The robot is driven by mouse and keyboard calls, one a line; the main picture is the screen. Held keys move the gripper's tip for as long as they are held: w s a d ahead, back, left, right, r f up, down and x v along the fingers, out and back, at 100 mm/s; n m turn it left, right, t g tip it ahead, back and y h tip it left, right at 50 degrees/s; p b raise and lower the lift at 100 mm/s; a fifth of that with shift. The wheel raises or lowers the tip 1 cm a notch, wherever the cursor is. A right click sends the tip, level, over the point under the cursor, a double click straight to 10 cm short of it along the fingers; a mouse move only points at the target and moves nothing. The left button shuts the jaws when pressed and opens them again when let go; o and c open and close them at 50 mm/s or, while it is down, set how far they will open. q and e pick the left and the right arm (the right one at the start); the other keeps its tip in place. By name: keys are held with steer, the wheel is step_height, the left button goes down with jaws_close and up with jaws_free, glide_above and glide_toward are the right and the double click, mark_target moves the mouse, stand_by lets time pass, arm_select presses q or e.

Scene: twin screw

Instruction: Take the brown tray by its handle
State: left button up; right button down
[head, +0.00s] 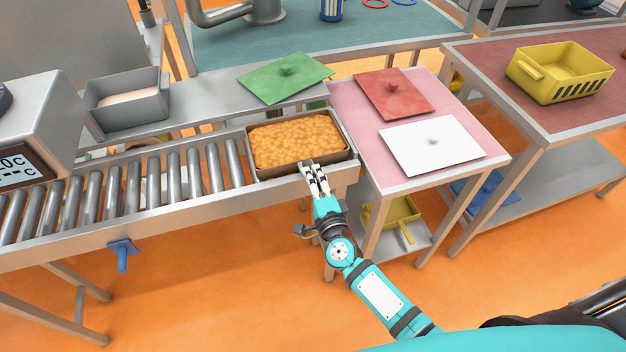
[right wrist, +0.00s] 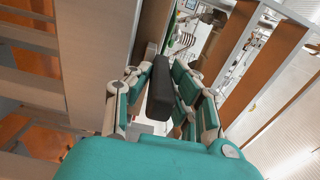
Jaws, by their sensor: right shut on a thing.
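The brown tray (head: 262,173) sits at the right end of the roller conveyor in the head view, filled with an orange-brown lumpy content (head: 297,142). My right gripper (head: 312,176) is at the tray's near side, towards its right part. In the right wrist view the fingers (right wrist: 163,92) are shut on a dark handle (right wrist: 160,95), which lies between them. In the head view the handle is hidden by the fingers. My left gripper is in neither view.
A pink-topped table (head: 359,148) stands right of the conveyor (head: 160,190), with a red lid (head: 394,94) and a white lid (head: 432,147) on it. A green lid (head: 286,76) lies behind the tray. A yellow basket (head: 560,72) is on the far right table.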

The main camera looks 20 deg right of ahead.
steer(key=shift+f, duration=0.1)
steer(key=c, duration=1.1)
jaws_free()
